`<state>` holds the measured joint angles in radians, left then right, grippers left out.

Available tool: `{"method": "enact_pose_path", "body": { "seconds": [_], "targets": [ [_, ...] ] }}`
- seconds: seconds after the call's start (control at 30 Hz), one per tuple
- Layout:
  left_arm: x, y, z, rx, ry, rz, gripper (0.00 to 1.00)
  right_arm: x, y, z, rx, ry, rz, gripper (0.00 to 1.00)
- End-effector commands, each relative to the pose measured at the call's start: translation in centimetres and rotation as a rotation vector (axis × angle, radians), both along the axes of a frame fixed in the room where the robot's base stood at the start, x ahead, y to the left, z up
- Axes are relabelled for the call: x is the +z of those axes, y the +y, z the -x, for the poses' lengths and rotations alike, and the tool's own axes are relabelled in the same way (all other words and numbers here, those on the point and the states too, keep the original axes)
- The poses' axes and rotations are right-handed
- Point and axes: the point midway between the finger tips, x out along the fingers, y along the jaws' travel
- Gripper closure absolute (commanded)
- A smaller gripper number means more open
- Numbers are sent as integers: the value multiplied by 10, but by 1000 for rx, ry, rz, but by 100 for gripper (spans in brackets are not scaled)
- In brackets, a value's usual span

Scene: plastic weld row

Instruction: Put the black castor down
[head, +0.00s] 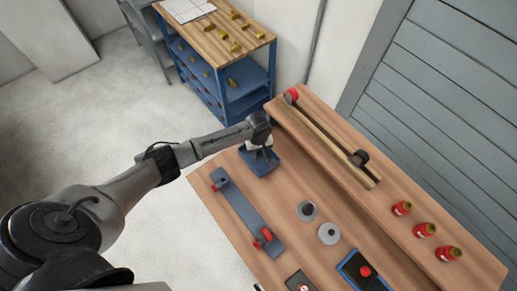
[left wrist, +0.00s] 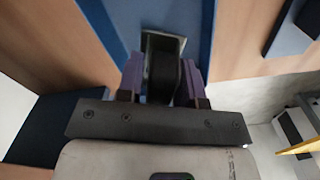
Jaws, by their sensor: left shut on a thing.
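The black castor (left wrist: 165,82) is between the two purple fingers of my left gripper (left wrist: 162,76) in the left wrist view. The gripper is shut on it. Below it lies a blue surface (left wrist: 112,22) with a pale square patch. In the head view my left gripper (head: 260,152) points down over a small blue tray (head: 266,171) at the table's far left corner. The castor is hidden there by the gripper. I cannot tell whether the castor touches the tray. My right gripper is not in view.
A wooden rail (head: 325,137) with red and dark round pieces runs along the table's back. A blue shelf cart (head: 248,80) is beyond.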

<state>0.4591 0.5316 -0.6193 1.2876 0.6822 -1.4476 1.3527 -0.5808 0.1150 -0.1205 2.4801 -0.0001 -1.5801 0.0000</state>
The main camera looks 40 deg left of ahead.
Motion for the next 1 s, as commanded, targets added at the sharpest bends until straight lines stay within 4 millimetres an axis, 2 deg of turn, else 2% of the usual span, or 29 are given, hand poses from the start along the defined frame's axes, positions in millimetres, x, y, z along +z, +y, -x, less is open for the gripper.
{"method": "enact_pose_path", "body": {
  "seconds": [0.27,0.3,0.53,0.83,1.0],
  "targets": [
    [-3,-1,0,0,0,1,94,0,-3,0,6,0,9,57],
    [-3,0,0,0,-1,1,62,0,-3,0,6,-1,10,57],
    [-3,0,0,0,0,0,41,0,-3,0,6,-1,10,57],
    [1,0,0,0,-1,0,41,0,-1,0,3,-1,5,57],
    [23,0,-1,1,-3,1,41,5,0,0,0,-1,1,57]
  ]
}}
